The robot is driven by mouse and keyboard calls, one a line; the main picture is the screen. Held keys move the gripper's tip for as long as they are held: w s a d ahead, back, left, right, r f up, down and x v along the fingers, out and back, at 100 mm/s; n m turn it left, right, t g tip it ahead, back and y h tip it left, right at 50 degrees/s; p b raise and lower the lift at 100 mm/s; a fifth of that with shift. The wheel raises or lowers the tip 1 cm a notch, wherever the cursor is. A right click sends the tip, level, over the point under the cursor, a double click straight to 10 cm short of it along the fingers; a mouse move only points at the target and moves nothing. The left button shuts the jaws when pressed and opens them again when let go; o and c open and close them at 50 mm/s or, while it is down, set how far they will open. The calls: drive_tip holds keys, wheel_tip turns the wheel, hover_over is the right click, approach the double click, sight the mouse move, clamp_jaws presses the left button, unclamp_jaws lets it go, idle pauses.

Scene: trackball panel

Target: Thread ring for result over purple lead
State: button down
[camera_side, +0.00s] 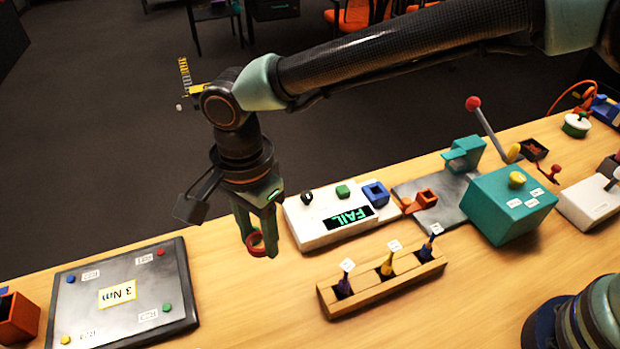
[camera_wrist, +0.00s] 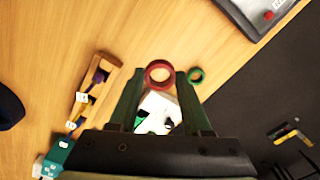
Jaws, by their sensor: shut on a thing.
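A red ring (camera_side: 257,252) sits between the fingertips of my gripper (camera_side: 258,243), which is shut on it; it also shows in the wrist view (camera_wrist: 159,62). The gripper hangs above the table's far edge, left of the white tester (camera_side: 315,236), whose display reads FAIL. A green ring (camera_wrist: 195,83) shows beside the right finger in the wrist view; I cannot tell what it rests on. The purple lead (camera_side: 343,285) stands leftmost in the wooden rack (camera_side: 375,297) in the side view, with no ring seen around it. The held ring is apart from the lead.
A yellow lead (camera_side: 387,266) and a blue lead (camera_side: 428,248) stand in the same rack. A dark plate (camera_side: 125,290) marked 3 Nm lies at the left. A teal box (camera_side: 508,210) stands to the right. The table between plate and rack is clear.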

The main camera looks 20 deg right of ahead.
wheel_tip(320, 180, up, 8)
hover_over(345, 282)
drive_tip(key=shift+w+d+f, duration=0.15)
drive_tip(key=shift+w+f, duration=0.05)
drive_tip(key=shift+f, duration=3.45)
drive_tip(key=shift+f, duration=3.8)
unclamp_jaws()
drive_tip(key=shift+r, duration=0.1)
